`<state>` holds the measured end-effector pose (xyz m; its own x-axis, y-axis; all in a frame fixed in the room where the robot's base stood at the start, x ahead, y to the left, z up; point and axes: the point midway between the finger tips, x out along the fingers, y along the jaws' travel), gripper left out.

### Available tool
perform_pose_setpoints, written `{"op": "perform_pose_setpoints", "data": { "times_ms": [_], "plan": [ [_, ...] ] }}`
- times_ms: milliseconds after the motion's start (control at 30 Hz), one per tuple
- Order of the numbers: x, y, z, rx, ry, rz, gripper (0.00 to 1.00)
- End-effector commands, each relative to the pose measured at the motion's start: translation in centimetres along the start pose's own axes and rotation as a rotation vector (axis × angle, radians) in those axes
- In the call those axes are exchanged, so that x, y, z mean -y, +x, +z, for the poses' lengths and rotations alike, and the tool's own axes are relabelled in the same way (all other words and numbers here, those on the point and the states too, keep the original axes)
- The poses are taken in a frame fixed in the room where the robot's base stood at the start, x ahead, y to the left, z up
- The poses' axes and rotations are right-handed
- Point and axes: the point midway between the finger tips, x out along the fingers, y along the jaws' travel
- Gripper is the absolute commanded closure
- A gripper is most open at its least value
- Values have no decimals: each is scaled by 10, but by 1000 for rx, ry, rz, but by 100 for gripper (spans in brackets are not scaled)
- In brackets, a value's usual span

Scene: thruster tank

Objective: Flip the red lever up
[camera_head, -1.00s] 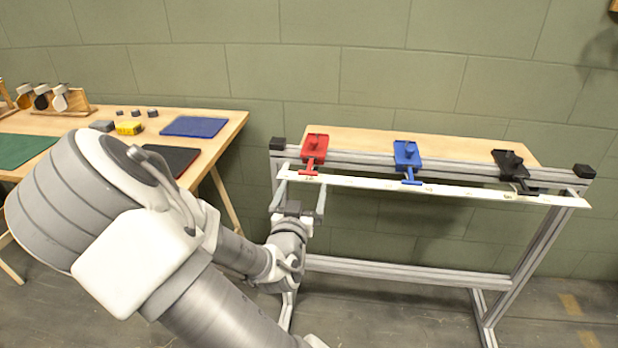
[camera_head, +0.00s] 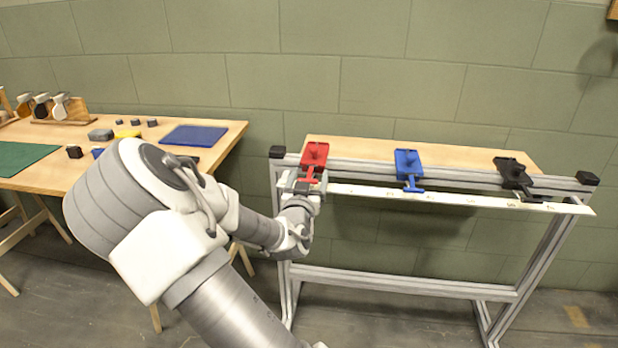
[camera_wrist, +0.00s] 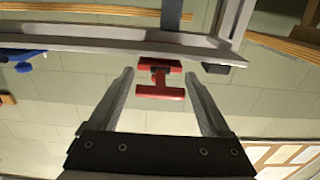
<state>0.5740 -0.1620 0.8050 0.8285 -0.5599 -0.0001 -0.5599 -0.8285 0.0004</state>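The red lever (camera_head: 314,158) sits on the left end of the metal frame. Its plate lies on the top and its T-shaped handle points down over the front edge. In the wrist view the red handle (camera_wrist: 160,91) shows between the two fingertips, with a small gap to each finger. My gripper (camera_head: 306,183) is in front of the handle and hides its lower part in the head view. In the wrist view my gripper (camera_wrist: 160,80) is open, with nothing clamped. Whether a finger touches the handle I cannot tell.
A blue lever (camera_head: 408,168) and a black lever (camera_head: 513,172) stand farther right on the same frame, both handles down. A white labelled strip (camera_head: 450,200) runs along the front. A wooden table (camera_head: 225,140) with mats and blocks is at the left.

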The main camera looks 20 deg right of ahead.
Motion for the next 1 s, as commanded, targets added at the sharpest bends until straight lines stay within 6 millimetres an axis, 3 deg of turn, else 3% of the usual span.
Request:
{"op": "perform_pose_setpoints", "data": {
  "times_ms": [33, 333, 667, 1000],
  "plan": [
    [0, 0, 0, 0, 0, 0, 29],
    [0, 0, 0, 0, 0, 0, 80],
    [0, -1, -7, 50, 4, 0, 81],
    [0, 1, -24, 268, 5, 0, 81]
  ]
}}
